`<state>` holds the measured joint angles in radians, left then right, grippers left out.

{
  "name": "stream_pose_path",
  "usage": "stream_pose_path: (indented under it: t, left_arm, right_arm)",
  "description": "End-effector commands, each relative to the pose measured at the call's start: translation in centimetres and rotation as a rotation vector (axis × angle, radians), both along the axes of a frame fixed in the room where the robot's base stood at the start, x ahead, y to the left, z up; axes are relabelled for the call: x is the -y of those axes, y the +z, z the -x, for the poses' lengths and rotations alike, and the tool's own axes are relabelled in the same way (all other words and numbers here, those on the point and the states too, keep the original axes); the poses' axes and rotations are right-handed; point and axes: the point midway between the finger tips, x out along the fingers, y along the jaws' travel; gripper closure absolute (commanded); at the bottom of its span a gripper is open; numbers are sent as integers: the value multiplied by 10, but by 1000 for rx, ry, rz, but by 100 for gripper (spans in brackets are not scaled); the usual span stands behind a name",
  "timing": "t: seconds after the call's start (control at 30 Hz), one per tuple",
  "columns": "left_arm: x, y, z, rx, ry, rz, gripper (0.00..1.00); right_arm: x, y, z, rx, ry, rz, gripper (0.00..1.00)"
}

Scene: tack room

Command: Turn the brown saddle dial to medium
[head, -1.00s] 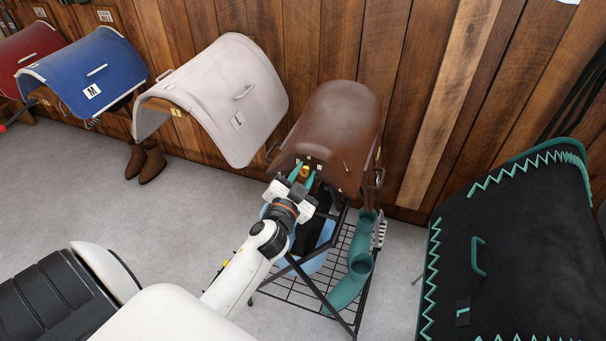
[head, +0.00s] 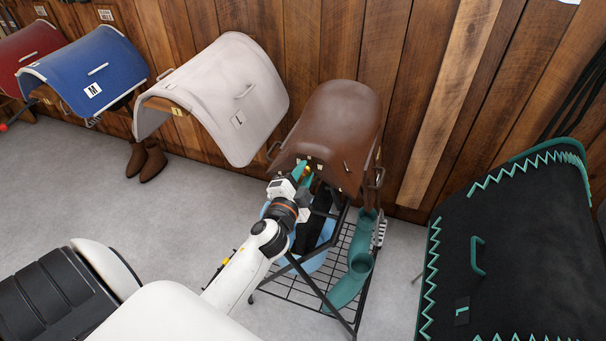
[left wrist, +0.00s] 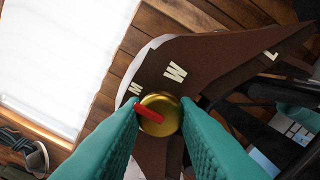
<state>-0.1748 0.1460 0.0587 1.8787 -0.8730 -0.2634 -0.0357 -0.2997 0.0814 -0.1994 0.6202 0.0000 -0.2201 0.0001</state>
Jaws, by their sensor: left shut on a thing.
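The brown saddle (head: 338,125) sits on a rack against the wood wall. Its dial is a round gold knob (left wrist: 165,125) with a red pointer (left wrist: 148,115), on the saddle's near end. My left gripper (head: 305,173) is shut on the dial, with teal fingers on either side of the knob in the left wrist view (left wrist: 158,118). The pointer aims up-left, close to and slightly below a pale letter, likely M (left wrist: 135,89). A larger letter, likely W (left wrist: 175,71), lies further right. Other marks near the dial may be behind the fingers. My right gripper is not in view.
A pale saddle (head: 225,85) marked L hangs to the left, with a blue saddle (head: 85,75) beyond. A black pad with teal trim (head: 520,240) stands at right. Below the brown saddle are a wire rack (head: 300,283) and a teal curved pipe (head: 348,290).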

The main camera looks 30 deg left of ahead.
Motion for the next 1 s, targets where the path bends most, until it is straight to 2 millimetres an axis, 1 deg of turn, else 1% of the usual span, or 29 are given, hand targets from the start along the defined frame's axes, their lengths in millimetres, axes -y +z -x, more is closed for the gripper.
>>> stream_pose_path:
  t: [0.3,0.33,0.43,0.47,0.77,0.87,0.97,1.0]
  left_arm:
    - [0,1,0,2,-1,0,96]
    - [0,1,0,2,-1,0,70]
    - [0,1,0,2,-1,1,54]
    - [0,1,0,2,-1,1,52]
    - [1,0,2,1,-1,1,52]
    - [3,-2,12,-1,-1,2,52]
    - [7,-3,29,-1,-1,3,52]
    - [9,-4,37,-2,-1,4,52]
  right_arm:
    - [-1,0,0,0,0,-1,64]
    - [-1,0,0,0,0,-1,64]
    - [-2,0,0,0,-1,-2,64]
    - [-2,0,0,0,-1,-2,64]
    - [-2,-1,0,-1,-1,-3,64]
    - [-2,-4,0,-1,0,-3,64]
    - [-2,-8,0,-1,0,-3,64]
    - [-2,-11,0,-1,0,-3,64]
